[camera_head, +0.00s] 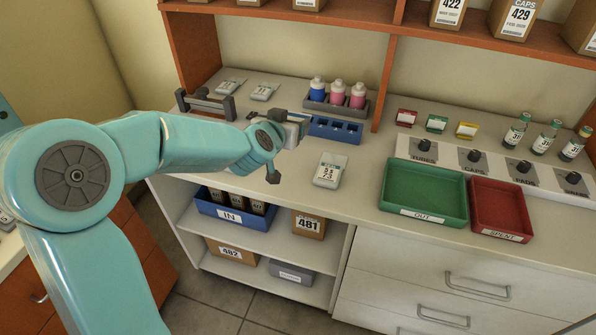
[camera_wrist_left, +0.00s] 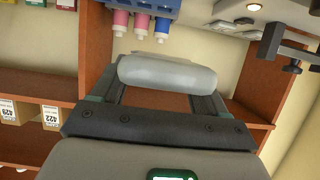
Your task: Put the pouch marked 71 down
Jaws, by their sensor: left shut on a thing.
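My left gripper (camera_head: 284,146) is over the counter, in front of the blue rack. In the left wrist view (camera_wrist_left: 165,92) its two fingers are shut on a pale grey pouch (camera_wrist_left: 168,72), which lies crosswise between them. The pouch's marking does not show, so I cannot read its number. In the head view the gripper hides most of the held pouch. Another pouch (camera_head: 330,171), marked 73, lies flat on the counter just right of my gripper. Two more pouches (camera_head: 230,86) and (camera_head: 264,92) lie at the back left. My right gripper is in neither view.
The blue rack (camera_head: 335,130) has empty sockets; a tray (camera_head: 358,110) with three bottles stands behind it. A grey bracket (camera_head: 205,103) stands at left. A green tray (camera_head: 424,193) and a red tray (camera_head: 500,208) are at right. The counter (camera_head: 300,182) is bare near its front edge.

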